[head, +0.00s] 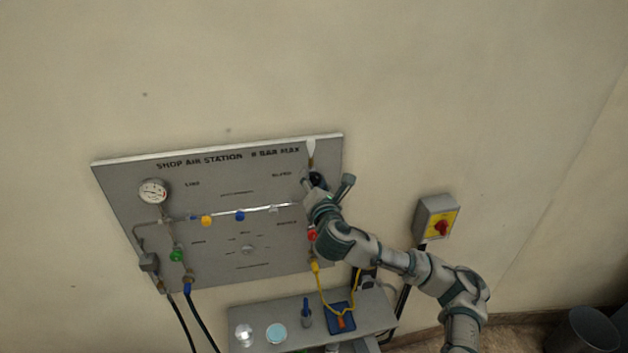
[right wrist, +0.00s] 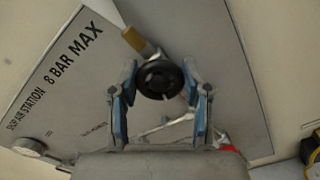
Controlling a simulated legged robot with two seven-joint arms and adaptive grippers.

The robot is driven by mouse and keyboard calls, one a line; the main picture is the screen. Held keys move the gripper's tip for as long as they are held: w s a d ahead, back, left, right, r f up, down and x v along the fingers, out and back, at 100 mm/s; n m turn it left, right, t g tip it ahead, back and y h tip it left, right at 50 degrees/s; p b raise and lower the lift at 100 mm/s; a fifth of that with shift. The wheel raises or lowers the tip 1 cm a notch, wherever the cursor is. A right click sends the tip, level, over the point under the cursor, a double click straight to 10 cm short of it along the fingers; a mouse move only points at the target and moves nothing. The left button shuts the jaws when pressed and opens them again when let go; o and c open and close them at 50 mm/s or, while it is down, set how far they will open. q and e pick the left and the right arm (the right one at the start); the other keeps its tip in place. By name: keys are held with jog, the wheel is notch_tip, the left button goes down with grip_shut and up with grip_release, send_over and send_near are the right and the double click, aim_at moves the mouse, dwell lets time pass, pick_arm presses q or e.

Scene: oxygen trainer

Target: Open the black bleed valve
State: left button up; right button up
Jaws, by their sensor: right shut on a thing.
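The black bleed valve (right wrist: 158,78) is a round black knob at the upper right of the grey panel, below a brass fitting (right wrist: 134,40). In the head view the black knob (head: 318,180) shows only in part, behind my right gripper (head: 320,184). In the right wrist view my right gripper (right wrist: 160,80) has its two blue-padded fingers on either side of the knob and is shut on it. How far the knob is turned cannot be told. My left gripper is in neither view.
The grey panel (head: 120,185) carries a gauge (head: 153,191), a green knob (head: 177,255), a red knob (head: 312,236) and a yellow hose (head: 318,285). A shelf (head: 262,310) with small items is below. A red-and-yellow switch box (head: 436,220) is on the wall at right.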

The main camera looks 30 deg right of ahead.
jog(key=shift+a+f+n, duration=0.1)
jog(key=shift+f+n, duration=0.15)
jog(key=shift+n, duration=0.7)
jog(key=shift+a+f+n, duration=0.1)
jog(key=shift+f+n, duration=0.15)
jog(key=shift+n, duration=0.7)
jog(key=o, duration=1.2)
jog(key=shift+d, duration=0.1)
jog(key=shift+c, duration=0.2)
jog(key=shift+w+d+r, duration=0.1)
jog(key=shift+r, duration=0.05)
jog(key=shift+r, duration=0.1)
jog(key=v, duration=0.7)
